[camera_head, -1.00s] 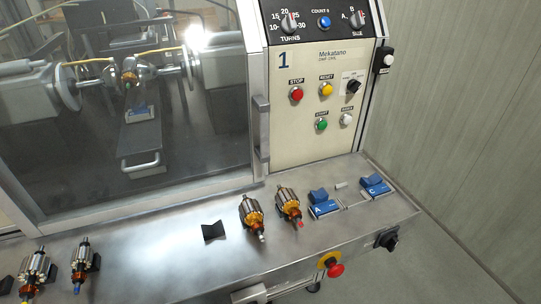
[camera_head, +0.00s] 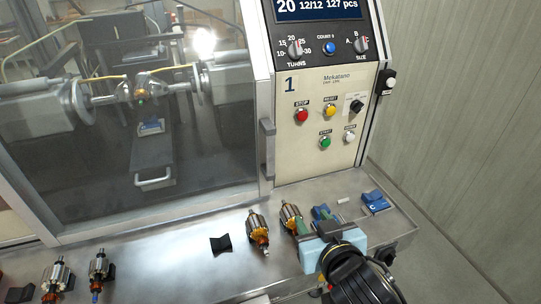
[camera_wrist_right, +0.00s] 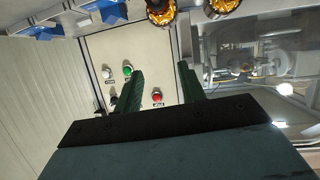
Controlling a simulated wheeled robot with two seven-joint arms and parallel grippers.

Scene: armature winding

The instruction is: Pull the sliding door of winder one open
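The sliding door (camera_head: 215,150) of winder one is a clear pane in a metal frame. It appears closed across the winding chamber, with its right edge at the control panel. Its upright grey handle (camera_head: 267,150) is at that edge. My right gripper (camera_head: 318,222) is over the front right of the steel shelf, below and right of the handle and apart from it. In the right wrist view its two dark green fingers (camera_wrist_right: 161,78) are spread with nothing between them. My left gripper is not in view.
The control panel (camera_head: 315,170) is marked 1 and has several buttons and knobs. Wound armatures (camera_head: 257,231) and a black V-block (camera_head: 221,244) stand on the shelf (camera_head: 190,262). Blue block C (camera_head: 374,202) is at the right; another is partly hidden by my gripper. A wall stands at the right.

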